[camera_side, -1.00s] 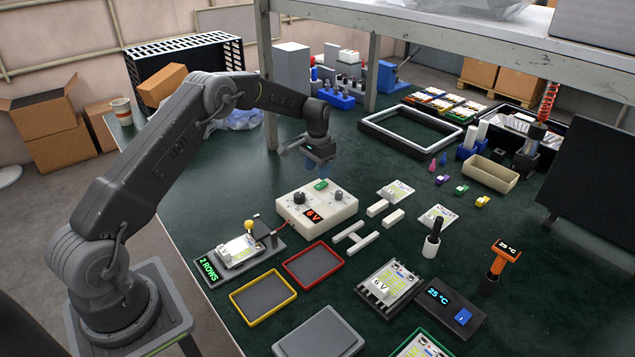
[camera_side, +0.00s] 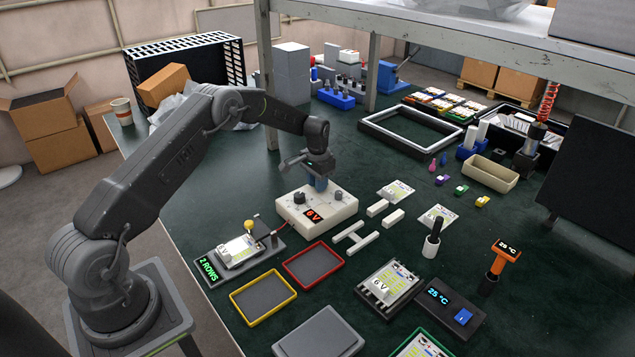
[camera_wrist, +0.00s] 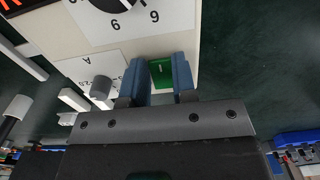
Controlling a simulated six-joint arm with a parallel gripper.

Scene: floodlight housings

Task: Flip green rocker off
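My gripper (camera_side: 318,184) is over the box's back edge and hides the green rocker in that view. In the wrist view the green rocker (camera_wrist: 162,76) shows on the box (camera_wrist: 190,22), between the two blue fingers of my gripper (camera_wrist: 161,80). The fingers stand apart, one on each side of the rocker. I cannot tell whether they touch the box or the rocker.
A grey knob (camera_wrist: 102,86) is close to the left finger in the wrist view. White bars (camera_side: 378,207) lie right of the box. A red-rimmed tray (camera_side: 313,263) and a yellow-rimmed tray (camera_side: 263,297) lie in front. A shelf post (camera_side: 267,80) stands behind.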

